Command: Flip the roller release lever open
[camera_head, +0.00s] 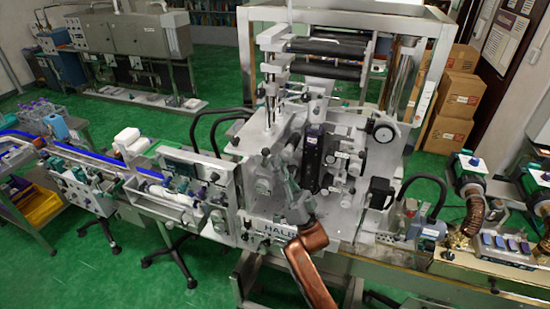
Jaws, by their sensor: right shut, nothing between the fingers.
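The sleeve applicator (385,180) is a pale metal machine in the middle of the view, with dark rollers (325,58) on its upper frame. My right arm comes up from the bottom with a copper-coloured link. My right gripper (276,165) is over the front left of the machine's central mechanism, shut with nothing held. It blends with the grey parts behind it, and I cannot tell whether it touches them. I cannot pick out the roller release lever among the small parts; the arm may hide it. My left gripper is not in view.
A conveyor (130,172) runs in from the left. Motors and a coiled copper hose (477,212) are at right. Cardboard boxes (453,95) are stacked behind.

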